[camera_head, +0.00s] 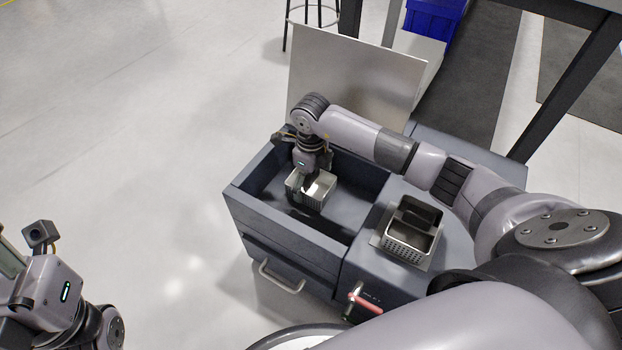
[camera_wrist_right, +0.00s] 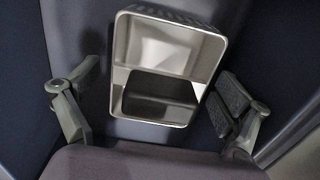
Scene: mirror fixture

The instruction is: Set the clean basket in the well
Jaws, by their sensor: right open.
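A light metal basket (camera_head: 311,190) with two compartments stands inside the open well (camera_head: 345,218) of the dark grey-blue cabinet. My right gripper (camera_head: 306,180) points down over it and is open. In the right wrist view the basket (camera_wrist_right: 122,50) lies between the two spread fingers, with a visible gap on each side. A second, darker metal basket (camera_head: 412,246) with perforated walls sits on the cabinet top to the right of the well. Which of the two is the clean one I cannot tell for sure. My left gripper (camera_head: 18,285) is at the lower left, far from both; its fingers are unclear.
A flat metal lid (camera_head: 350,75) stands upright behind the well. The cabinet front has a handle (camera_head: 282,278) and a red-handled valve (camera_head: 364,303). A blue bin (camera_head: 433,18) and dark frame posts are at the back right. The floor at left is clear.

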